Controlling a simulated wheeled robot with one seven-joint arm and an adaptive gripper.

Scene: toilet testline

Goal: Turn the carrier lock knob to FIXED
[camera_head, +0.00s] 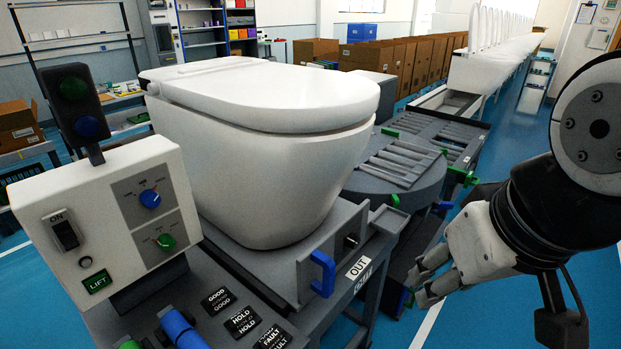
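A white control box (110,225) stands at the left. It carries a blue knob (150,198) and a green knob (165,241) on grey dial plates; their lettering is too small to read. A white toilet (265,145) sits on a grey carrier (285,262). On the carrier's front right side are a small black knob-like part (350,241) and a blue handle (323,273). I cannot tell which part is the carrier lock knob, and no FIXED mark is readable. My gripper (416,285) is at the right, apart from the carrier, with its fingers open and nothing visible between them.
An OUT label (359,267) is on the station edge. Black GOOD, HOLD and FAULT plates (241,321) lie at the front.

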